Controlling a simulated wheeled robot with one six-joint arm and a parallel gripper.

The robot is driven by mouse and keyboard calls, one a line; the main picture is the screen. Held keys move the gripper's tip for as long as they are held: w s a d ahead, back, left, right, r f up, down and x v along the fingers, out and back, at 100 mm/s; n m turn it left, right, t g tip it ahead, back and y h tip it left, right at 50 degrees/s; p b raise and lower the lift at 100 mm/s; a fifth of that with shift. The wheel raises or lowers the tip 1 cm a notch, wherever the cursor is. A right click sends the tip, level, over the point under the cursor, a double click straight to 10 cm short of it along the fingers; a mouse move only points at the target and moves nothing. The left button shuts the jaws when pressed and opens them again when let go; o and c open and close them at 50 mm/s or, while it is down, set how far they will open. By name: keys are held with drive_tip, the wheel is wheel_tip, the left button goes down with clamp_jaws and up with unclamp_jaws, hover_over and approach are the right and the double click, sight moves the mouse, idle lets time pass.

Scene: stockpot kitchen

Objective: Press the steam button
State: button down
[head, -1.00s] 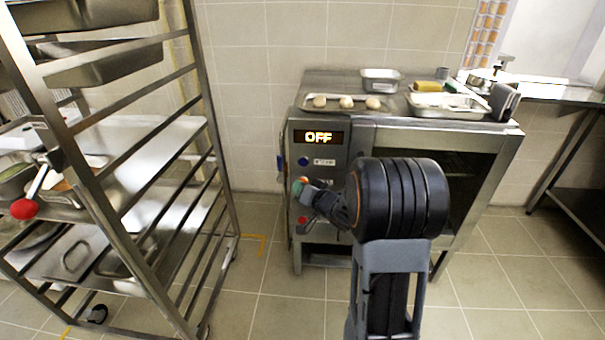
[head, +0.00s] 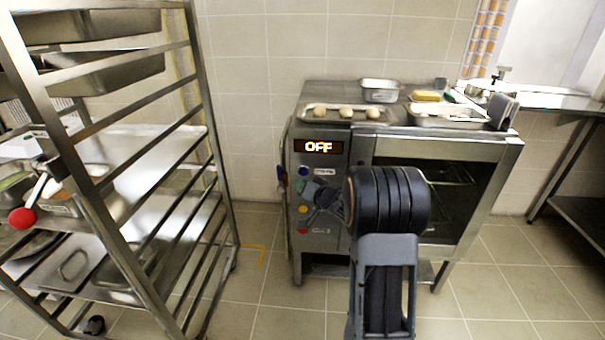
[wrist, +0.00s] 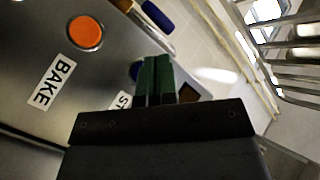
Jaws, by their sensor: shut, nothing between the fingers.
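The oven's control panel (head: 330,225) has a column of coloured buttons on its left side under a lit display (head: 318,147) reading OFF. A blue button (head: 303,171) is at the top of the column. An orange button (wrist: 85,32) sits by a label reading BAKE (wrist: 52,82). My gripper (head: 308,189) is shut and empty, close to the panel just below the top blue button. Its green fingers (wrist: 155,60) are together. Contact cannot be told.
A yellow button (head: 303,209) and a red one (head: 303,231) are lower on the panel. A tray of dough balls (head: 345,113) and metal pans (head: 380,91) stand on the oven. A steel rack (head: 205,130) is at left. Floor between rack and oven is clear.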

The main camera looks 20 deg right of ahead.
drive_tip(key=shift+w+d+p, duration=0.25)
drive_tip(key=shift+w+d, duration=0.1)
drive_tip(key=shift+w, duration=0.25)
drive_tip(key=shift+w+d+p, duration=0.25)
drive_tip(key=shift+w+d, duration=0.05)
drive_tip(key=shift+w, duration=0.25)
drive_tip(key=shift+w+d+p, duration=0.15)
drive_tip(key=shift+w+p, duration=0.05)
drive_tip(key=shift+p, duration=0.15)
idle(1.2)
drive_tip(key=shift+w+d, duration=0.1)
drive_tip(key=shift+w, duration=0.05)
drive_tip(key=shift+w+d+p, duration=0.2)
drive_tip(key=shift+w+p, duration=0.15)
idle(0.8)
drive_tip(key=shift+s+a, duration=0.15)
drive_tip(key=shift+s, duration=0.05)
drive_tip(key=shift+s+a, duration=0.3)
drive_tip(key=shift+s, duration=0.25)
idle(0.3)
drive_tip(key=shift+s+a, duration=0.4)
drive_tip(key=shift+s, duration=0.3)
drive_tip(key=shift+s+a, duration=0.45)
drive_tip(key=shift+s, duration=0.3)
drive_tip(key=shift+s+a, duration=0.4)
drive_tip(key=shift+s, duration=0.3)
